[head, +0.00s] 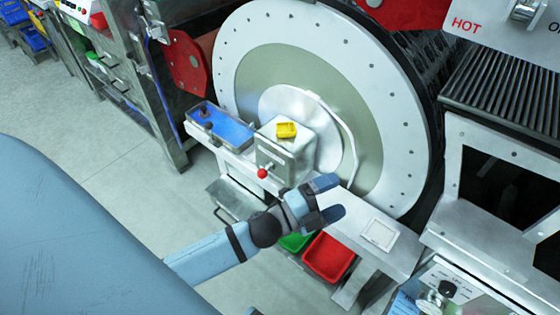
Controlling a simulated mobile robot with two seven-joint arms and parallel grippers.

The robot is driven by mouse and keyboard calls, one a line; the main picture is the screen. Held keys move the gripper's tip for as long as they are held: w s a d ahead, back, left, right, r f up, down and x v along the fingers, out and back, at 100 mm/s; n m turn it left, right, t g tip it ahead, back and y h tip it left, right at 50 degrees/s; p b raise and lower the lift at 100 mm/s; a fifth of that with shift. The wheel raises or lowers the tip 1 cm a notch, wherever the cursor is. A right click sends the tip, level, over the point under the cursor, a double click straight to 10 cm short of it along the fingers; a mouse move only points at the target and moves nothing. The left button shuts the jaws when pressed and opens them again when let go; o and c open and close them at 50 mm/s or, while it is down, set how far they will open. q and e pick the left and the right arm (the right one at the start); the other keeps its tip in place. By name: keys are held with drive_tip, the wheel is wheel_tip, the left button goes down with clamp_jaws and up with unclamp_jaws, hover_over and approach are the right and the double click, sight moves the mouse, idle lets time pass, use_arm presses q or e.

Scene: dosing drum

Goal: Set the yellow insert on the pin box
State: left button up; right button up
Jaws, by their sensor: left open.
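The yellow insert (287,130) is a small yellow piece lying on top of a grey metal box (285,160) in front of the drum. This box has a red-knobbed lever on its front and appears to be the pin box; no pin can be made out. My left gripper (333,198) is open and empty, to the lower right of the box and apart from the insert. Its fingers point right, over the light bench (345,220). My right gripper is not in view.
A blue tray (225,128) with dark knob-like items stands left of the box. A white square plate or marking (380,234) is on the bench at right. A red bin (328,257) and a green bin (294,241) are below. The large drum (240,70) rises behind.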

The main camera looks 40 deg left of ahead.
use_arm(q)
drive_tip(key=s+a+f+n+g+y, duration=0.2)
drive_tip(key=s+f+n+g+y, duration=0.1)
drive_tip(key=s+f+n, duration=0.3)
drive_tip(key=s+a+f+n+g+y, duration=0.3)
drive_tip(key=s+f+n, duration=0.3)
drive_tip(key=f+n, duration=0.5)
drive_tip(key=shift+s+f+n+y, duration=0.2)
drive_tip(key=shift+f+n+y, duration=0.1)
drive_tip(key=shift+n+y, duration=0.35)
